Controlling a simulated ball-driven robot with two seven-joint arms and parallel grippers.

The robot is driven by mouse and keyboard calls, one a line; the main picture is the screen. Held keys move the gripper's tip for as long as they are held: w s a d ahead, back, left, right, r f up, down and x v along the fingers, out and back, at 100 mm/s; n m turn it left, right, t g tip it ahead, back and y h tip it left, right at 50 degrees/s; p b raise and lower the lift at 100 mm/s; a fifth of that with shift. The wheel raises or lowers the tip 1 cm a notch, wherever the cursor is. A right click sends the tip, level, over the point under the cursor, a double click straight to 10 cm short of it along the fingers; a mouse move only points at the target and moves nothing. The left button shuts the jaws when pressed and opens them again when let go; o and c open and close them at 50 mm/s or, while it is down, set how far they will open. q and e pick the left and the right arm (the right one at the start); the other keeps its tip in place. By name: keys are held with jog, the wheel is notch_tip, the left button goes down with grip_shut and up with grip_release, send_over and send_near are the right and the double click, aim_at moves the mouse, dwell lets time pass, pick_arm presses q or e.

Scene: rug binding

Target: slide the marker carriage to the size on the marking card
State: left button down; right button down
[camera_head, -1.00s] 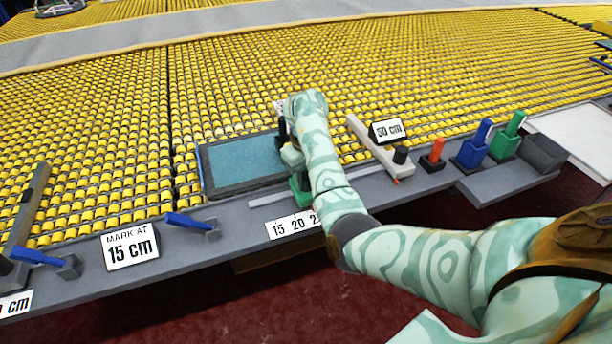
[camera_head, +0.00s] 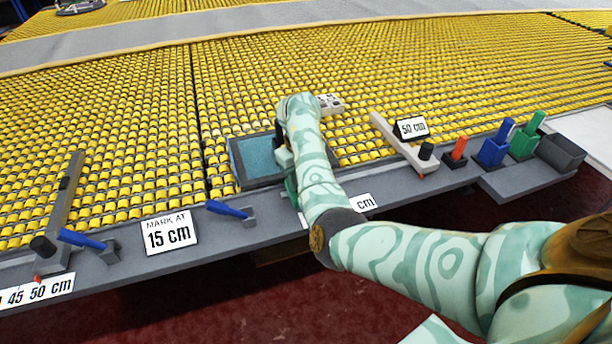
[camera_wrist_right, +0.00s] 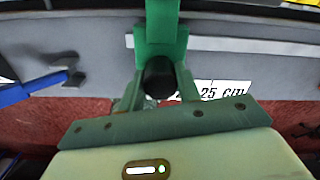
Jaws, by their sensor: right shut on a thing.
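The marking card (camera_head: 168,232) stands on the grey ledge and reads "MARK AT 15 cm". My right gripper (camera_wrist_right: 158,88) is shut on the black knob (camera_wrist_right: 159,77) of the green marker carriage (camera_wrist_right: 160,40). In the head view my forearm hides most of the carriage; a bit of green shows beside my wrist (camera_head: 290,186). In the wrist view "25 cm" on the scale (camera_wrist_right: 225,89) is to the right of the knob. The carriage's exact mark is hidden. My left gripper is not in view.
A teal panel (camera_head: 259,157) is behind the carriage. Blue (camera_head: 230,210) and orange (camera_head: 457,150) pieces sit on the ledge. Yellow rollers fill the back.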

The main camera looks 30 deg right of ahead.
jog(key=shift+a+f, duration=0.1)
jog(key=shift+a, duration=0.15)
jog(key=c, duration=1.1)
grip_release()
jog(key=shift+a, duration=0.1)
jog(key=shift+o, duration=0.5)
jog(key=shift+w+a, duration=0.1)
notch_tip(320, 180, up, 16)
jog(key=p, duration=0.8)
jog(key=shift+r, duration=0.2)
